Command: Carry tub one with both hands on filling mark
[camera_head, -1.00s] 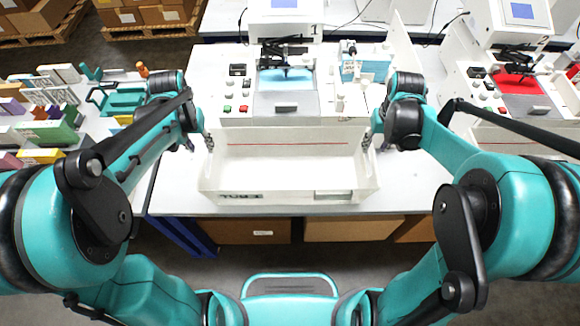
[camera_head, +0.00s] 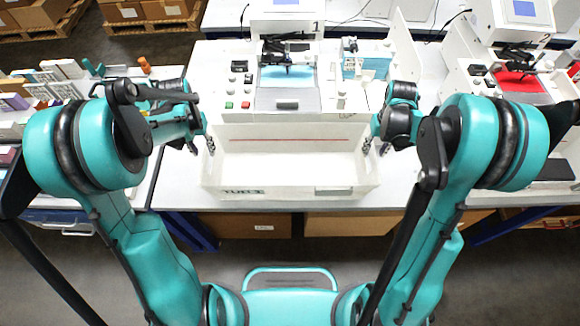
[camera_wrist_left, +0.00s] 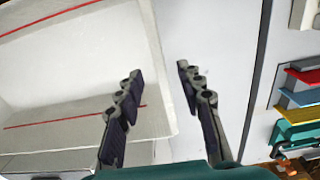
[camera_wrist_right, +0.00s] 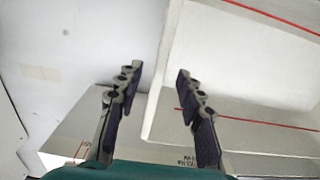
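Tub one (camera_head: 245,191) is a white open box with "TUB 1" on its front wall. It stands in front of the plotter and looks empty, with a red line, the filling mark (camera_head: 290,139), along its inner wall. My left gripper (camera_head: 209,146) is at the tub's left wall. In the left wrist view its fingers (camera_wrist_left: 158,70) are apart, one over the tub's inside and one outside. My right gripper (camera_head: 368,147) is at the right wall, and in the right wrist view its open fingers (camera_wrist_right: 158,72) likewise sit either side of the wall. Contact with the walls cannot be told.
The plotter (camera_head: 285,100) with its buttons stands directly behind the tub. A second plotter with a red sheet (camera_head: 520,82) is at the right. Coloured boxes and racks (camera_head: 50,90) crowd the left table. The white table (camera_head: 185,200) has a narrow clear strip around the tub.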

